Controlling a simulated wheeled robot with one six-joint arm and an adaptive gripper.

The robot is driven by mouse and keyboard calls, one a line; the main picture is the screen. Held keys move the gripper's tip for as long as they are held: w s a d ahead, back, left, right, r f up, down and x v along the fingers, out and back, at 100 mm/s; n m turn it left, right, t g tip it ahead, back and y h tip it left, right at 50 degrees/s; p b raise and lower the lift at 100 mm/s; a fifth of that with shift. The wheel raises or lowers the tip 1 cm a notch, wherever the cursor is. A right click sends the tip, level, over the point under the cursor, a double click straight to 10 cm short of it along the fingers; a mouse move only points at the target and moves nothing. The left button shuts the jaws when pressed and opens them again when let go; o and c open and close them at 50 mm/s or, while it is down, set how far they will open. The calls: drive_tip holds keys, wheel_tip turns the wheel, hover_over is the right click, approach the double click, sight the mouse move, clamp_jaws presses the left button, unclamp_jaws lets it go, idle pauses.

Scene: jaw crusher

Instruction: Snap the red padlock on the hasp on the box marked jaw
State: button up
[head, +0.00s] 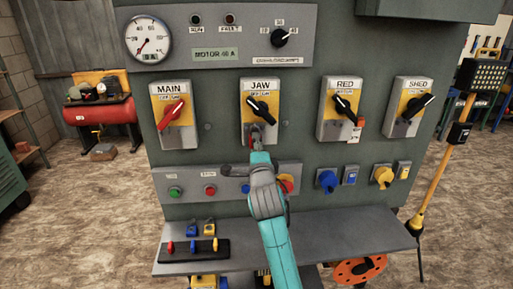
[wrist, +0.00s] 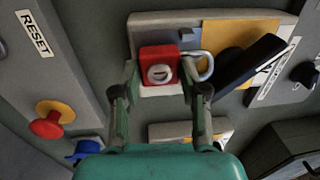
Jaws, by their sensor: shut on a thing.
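The box marked JAW (head: 261,99) is on the grey panel, second from left, with a black rotary handle on a yellow plate; the handle is tilted. My gripper (head: 256,143) is at its lower edge, shut on the red padlock (wrist: 159,66). In the wrist view the gripper (wrist: 160,78) has a finger on each side of the padlock's red body. The steel shackle (wrist: 209,66) points right, over the box face beside the black handle (wrist: 250,65). I cannot tell whether the shackle passes through the hasp or is closed. In the head view my arm mostly hides the padlock.
Boxes MAIN (head: 174,115), RED (head: 342,109) and SHED (head: 410,107) flank the JAW box. Below are buttons and blue and yellow plugs (head: 327,181). A shelf (head: 350,233) below carries a rack (head: 195,250) with small coloured items. A red emergency button (wrist: 46,125) stands out at left in the wrist view.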

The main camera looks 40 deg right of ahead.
drive_tip(key=shift+w+d, duration=0.4)
drive_tip(key=shift+w, duration=0.2)
idle(0.4)
drive_tip(key=o, duration=1.3)
drive_tip(key=shift+c, duration=0.2)
drive_tip(key=v, duration=0.9)
drive_tip(key=shift+r, duration=0.4)
drive_tip(key=shift+f, duration=0.1)
idle(0.4)
